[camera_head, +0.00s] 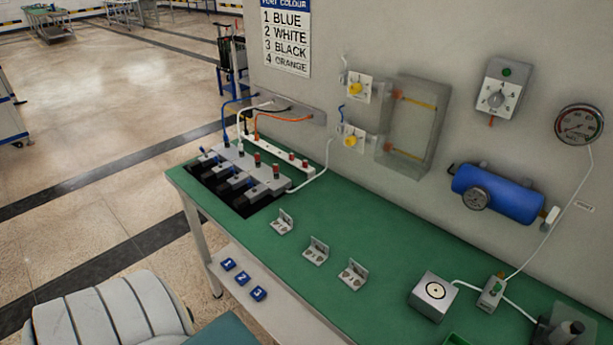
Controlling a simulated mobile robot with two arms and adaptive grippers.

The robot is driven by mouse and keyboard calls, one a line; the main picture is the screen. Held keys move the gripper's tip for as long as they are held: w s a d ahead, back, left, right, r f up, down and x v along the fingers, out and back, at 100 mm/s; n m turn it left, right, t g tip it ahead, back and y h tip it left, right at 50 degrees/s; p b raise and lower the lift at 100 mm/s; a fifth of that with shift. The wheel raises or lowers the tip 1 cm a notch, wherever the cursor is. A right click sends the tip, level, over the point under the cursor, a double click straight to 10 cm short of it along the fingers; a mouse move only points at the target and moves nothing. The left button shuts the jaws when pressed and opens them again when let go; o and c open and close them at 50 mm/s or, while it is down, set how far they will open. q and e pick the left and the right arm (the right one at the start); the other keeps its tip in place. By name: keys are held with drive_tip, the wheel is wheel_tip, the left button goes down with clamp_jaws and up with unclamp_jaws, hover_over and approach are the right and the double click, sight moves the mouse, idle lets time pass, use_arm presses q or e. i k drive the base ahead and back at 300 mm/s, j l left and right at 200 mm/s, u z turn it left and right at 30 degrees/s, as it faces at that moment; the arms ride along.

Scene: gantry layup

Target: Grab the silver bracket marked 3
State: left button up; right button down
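Three small silver L-shaped brackets stand in a diagonal row on the green bench top (300,290). They are the far-left bracket (282,222), the middle bracket (317,250) and the near-right bracket (353,273). Any numbers on the brackets are too small to read. Blue number tags 1 (228,264), 2 (243,278) and 3 (258,293) sit in a row on the pale ledge at the bench's front. Tag 3 is the nearest and rightmost, on the same end of its row as the near-right bracket. Neither gripper is in view.
A grey valve block (245,165) with cables stands at the bench's left end, beside dark slots. A blue tank (497,193) and gauge (579,124) hang on the wall. Bench top around the brackets is clear.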

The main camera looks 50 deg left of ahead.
sight(355, 275)
drive_tip(key=u, duration=1)
